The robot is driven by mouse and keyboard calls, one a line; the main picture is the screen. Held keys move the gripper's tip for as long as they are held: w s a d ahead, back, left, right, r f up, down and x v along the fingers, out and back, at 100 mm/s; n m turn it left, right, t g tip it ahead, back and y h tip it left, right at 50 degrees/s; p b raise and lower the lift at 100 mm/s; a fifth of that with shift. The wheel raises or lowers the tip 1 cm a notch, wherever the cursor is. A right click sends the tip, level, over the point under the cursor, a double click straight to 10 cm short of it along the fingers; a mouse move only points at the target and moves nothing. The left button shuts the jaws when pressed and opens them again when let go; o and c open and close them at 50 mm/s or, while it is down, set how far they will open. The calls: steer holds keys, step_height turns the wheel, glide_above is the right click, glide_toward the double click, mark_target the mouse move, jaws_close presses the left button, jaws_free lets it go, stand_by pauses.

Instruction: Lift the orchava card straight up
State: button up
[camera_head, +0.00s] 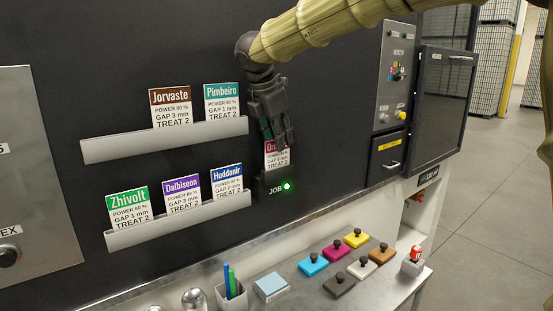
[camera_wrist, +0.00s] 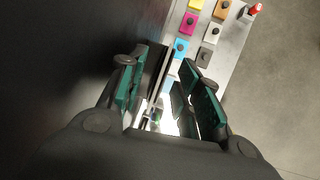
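The orchava card (camera_head: 271,161) has a magenta header showing only "Or" and stands in the dark JOB holder (camera_head: 272,184), whose green light is lit. My gripper (camera_head: 280,143) points down in front of the card's upper part and hides much of it. In the wrist view my gripper's two teal-padded fingers (camera_wrist: 166,85) stand apart. Thin dark, edge-on shapes show between them, and I cannot tell which is the card. Neither finger clearly presses on anything.
Two white ledges hold other cards: the upper ledge (camera_head: 165,142) and the lower ledge (camera_head: 180,222). A control panel (camera_head: 393,75) stands right.

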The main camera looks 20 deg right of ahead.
mark_target(284, 156)
steer(key=x, duration=0.1)
steer(key=p+x, duration=0.1)
steer(key=x, duration=0.1)
steer(key=p+x, duration=0.1)
steer(key=shift+s+d+f, duration=0.1)
steer(key=shift+s+f, duration=0.15)
steer(key=shift+s, duration=0.1)
steer(key=shift+w+d+f, duration=0.1)
steer(key=shift+w+f, duration=0.05)
steer(key=shift+f, duration=0.3)
jaws_close()
steer(key=shift+r, duration=0.1)
